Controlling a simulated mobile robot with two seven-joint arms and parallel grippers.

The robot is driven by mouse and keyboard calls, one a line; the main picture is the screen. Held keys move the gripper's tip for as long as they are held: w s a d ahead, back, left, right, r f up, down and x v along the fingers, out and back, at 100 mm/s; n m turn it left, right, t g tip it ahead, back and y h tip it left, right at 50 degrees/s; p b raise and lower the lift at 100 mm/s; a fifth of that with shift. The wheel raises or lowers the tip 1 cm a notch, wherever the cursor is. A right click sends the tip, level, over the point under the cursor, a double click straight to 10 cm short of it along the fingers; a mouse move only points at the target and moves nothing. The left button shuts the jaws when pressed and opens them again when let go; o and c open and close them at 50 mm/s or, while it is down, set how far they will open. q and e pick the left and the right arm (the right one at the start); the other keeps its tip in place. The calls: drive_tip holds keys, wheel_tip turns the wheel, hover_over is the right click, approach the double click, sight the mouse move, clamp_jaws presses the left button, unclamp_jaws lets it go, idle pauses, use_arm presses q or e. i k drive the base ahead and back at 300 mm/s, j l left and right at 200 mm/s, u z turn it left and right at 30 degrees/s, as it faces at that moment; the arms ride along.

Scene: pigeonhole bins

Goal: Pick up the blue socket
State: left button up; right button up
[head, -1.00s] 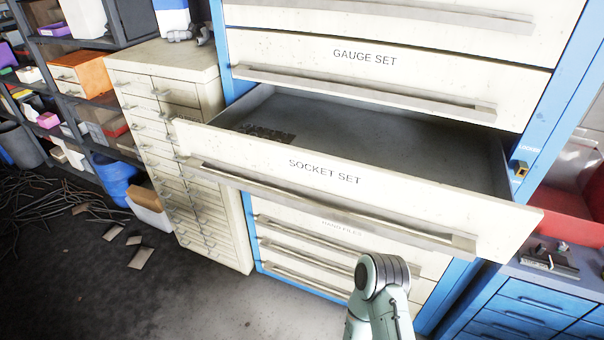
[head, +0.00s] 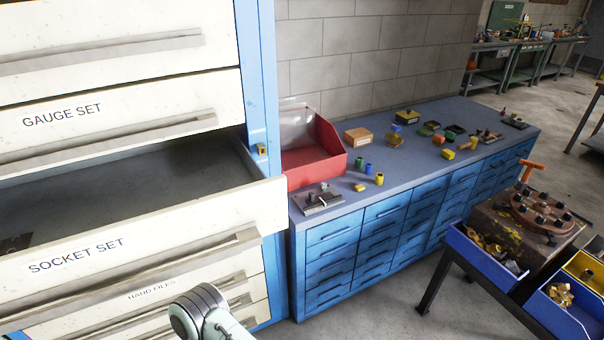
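A link of my arm shows at the bottom edge, well away from the blue socket. Neither gripper is in view.
A red bin (head: 318,160) and a metal fixture (head: 318,199) sit at the bench's near end. Several small parts and boxes lie farther along. The open drawer juts out at left. Blue part trays (head: 485,255) stand at lower right. Bare floor lies between.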

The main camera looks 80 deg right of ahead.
sight(368, 167)
drive_tip(key=z, duration=3.1)
drive_tip(key=u, duration=0.7)
drive_tip(key=i+l+u, duration=0.15)
drive_tip(key=l+u, duration=0.5)
drive_tip(key=i+l+u, duration=0.15)
drive_tip(key=u, duration=0.2)
drive_tip(key=l+u, duration=0.3)
drive_tip(key=l, duration=0.85)
